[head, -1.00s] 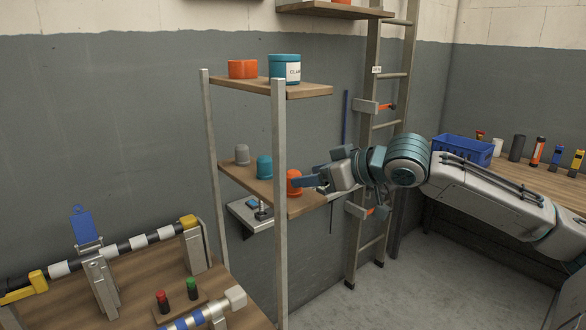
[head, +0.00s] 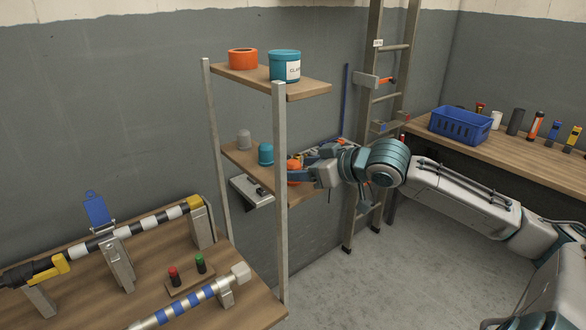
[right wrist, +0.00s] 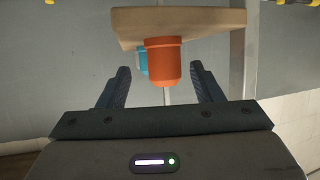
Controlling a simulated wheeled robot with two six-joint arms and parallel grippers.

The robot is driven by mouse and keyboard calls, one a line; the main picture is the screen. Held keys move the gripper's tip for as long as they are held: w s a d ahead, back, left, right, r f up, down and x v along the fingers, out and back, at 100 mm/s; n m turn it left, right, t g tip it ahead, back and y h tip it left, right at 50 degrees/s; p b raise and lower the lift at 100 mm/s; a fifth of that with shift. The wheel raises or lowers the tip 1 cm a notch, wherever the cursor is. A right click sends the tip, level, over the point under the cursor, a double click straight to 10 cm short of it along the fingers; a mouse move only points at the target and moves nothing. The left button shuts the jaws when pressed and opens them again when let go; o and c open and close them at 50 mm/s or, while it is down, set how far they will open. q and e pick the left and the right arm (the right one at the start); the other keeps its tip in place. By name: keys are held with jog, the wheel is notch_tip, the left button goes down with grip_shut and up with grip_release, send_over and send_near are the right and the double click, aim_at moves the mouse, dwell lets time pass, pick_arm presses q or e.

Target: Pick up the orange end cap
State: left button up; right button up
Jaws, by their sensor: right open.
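The orange end cap (head: 293,172) stands on the middle shelf near its right end, partly hidden by my right gripper (head: 297,170). In the right wrist view the orange cap (right wrist: 164,62) appears between the two fingers of my right gripper (right wrist: 160,85). The fingers are open, with a gap on each side of the cap. The teal cap (right wrist: 142,62) shows partly behind the orange one in the right wrist view. My left gripper is not in view.
The shelf's front post (head: 280,200) stands just left of my right gripper. The upper shelf (head: 300,88) holds an orange container and a teal tub. A ladder (head: 372,130) stands behind my right arm. A blue crate (head: 460,127) is on the right bench.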

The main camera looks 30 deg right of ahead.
jog(key=shift+w+a+f+p, duration=0.2)
jog(key=shift+w+a+p, duration=0.4)
jog(key=shift+w+p, duration=0.35)
jog(key=shift+p+x, duration=0.6)
jog(key=shift+x, duration=0.6)
jog(key=shift+f, duration=0.15)
jog(key=c, duration=1.1)
jog(key=shift+o, duration=0.2)
